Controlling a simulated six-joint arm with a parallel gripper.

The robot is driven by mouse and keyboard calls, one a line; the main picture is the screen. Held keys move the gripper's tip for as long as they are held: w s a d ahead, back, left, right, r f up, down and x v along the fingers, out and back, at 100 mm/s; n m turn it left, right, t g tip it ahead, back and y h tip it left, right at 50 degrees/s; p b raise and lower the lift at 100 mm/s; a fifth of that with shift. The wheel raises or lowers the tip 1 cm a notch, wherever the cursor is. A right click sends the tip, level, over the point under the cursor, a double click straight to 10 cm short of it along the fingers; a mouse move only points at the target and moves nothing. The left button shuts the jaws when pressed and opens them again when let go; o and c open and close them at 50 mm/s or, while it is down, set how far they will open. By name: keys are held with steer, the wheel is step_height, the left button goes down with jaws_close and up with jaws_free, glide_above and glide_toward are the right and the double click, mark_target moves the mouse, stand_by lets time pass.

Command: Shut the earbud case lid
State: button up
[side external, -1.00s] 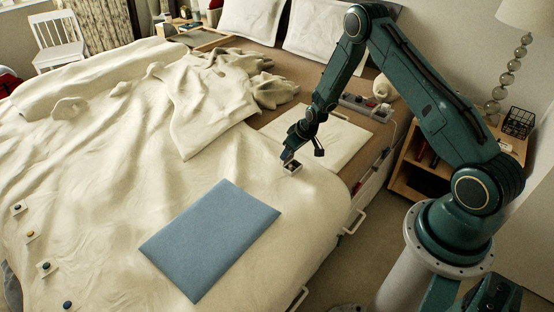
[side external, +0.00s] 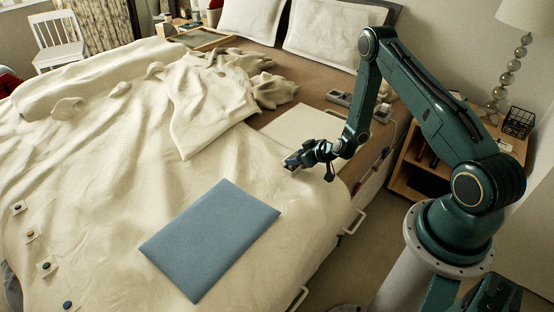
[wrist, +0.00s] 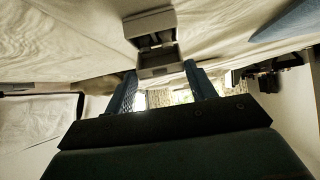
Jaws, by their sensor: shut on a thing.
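The small pale grey earbud case (wrist: 150,22) rests on the cream bedspread in the wrist view, with a dark gap between its body and its lid (wrist: 157,62). The lid stands partly open, on the side nearer my gripper. My gripper (wrist: 160,75) has its two blue fingers on either side of the lid, shut on it. In the side view my gripper (side external: 294,162) lies low and almost level over the bed, pointing left. It hides most of the case there, so the lid angle cannot be read from that side.
A blue flat panel (side external: 210,240) lies on the bed in front. A pale flat board (side external: 302,133) lies behind my gripper. A wooden nightstand (side external: 455,165) stands right. Bedspread left of my gripper is clear.

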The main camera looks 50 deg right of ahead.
steer(key=shift+s+f+t, duration=0.6)
steer(key=shift+f+t, duration=0.05)
steer(key=shift+t, duration=0.65)
steer(key=shift+s+t, duration=0.1)
steer(key=shift+t, duration=0.2)
steer(key=o, duration=1)
steer(key=shift+s, duration=0.1)
steer(key=shift+v, duration=1.05)
step_height(320, 180, up, 7)
steer(key=shift+s, duration=0.35)
steer(key=shift+r, duration=0.1)
